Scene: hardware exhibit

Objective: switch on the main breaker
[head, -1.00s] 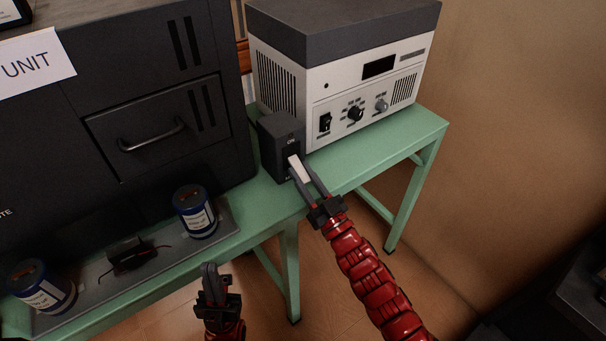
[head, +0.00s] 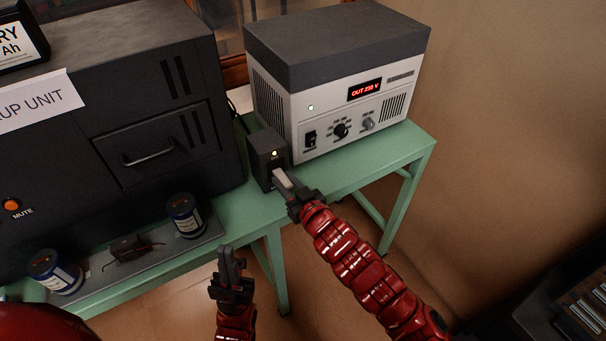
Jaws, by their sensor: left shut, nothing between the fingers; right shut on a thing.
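The main breaker is a small dark box (head: 266,148) on the green table, in front of the white unit. A small light glows near its top. Its pale lever (head: 283,180) points outward and down, held between the fingers of my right gripper (head: 286,184). My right gripper is shut on the lever. My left gripper (head: 231,262) is shut and empty, in front of the table's front edge, apart from everything.
The white unit (head: 300,134) has a lit red display reading "OUT 230 V" and a lit indicator. A large black cabinet (head: 110,110) stands left. Two blue cans (head: 186,217) sit on a grey tray. The green table (head: 395,150) is clear at right.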

